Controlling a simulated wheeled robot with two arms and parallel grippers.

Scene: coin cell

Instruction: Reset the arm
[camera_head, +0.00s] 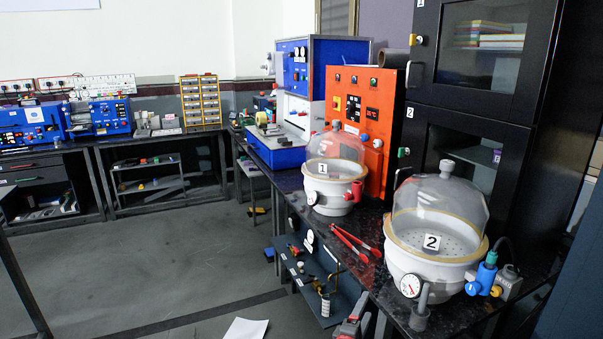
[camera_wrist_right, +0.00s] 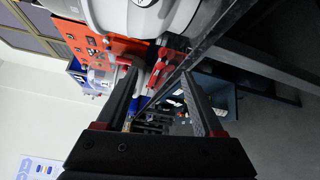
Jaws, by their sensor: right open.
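My right gripper (camera_head: 352,325) shows only in small part at the bottom edge of the head view, in front of the black bench. In the right wrist view, my right gripper (camera_wrist_right: 158,72) has its two dark fingers spread apart with nothing held between them. Red tongs (camera_head: 355,243) lie on the bench beyond it, and red shows past the fingers in the wrist view too. My left gripper is not in view.
The black bench (camera_head: 372,272) carries glass-domed vessel 1 (camera_head: 333,172), vessel 2 (camera_head: 437,240) and an orange control panel (camera_head: 366,115). A black cabinet (camera_head: 470,90) stands behind. A lower shelf (camera_head: 318,275) holds small tools. The grey floor (camera_head: 170,260) is mostly open.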

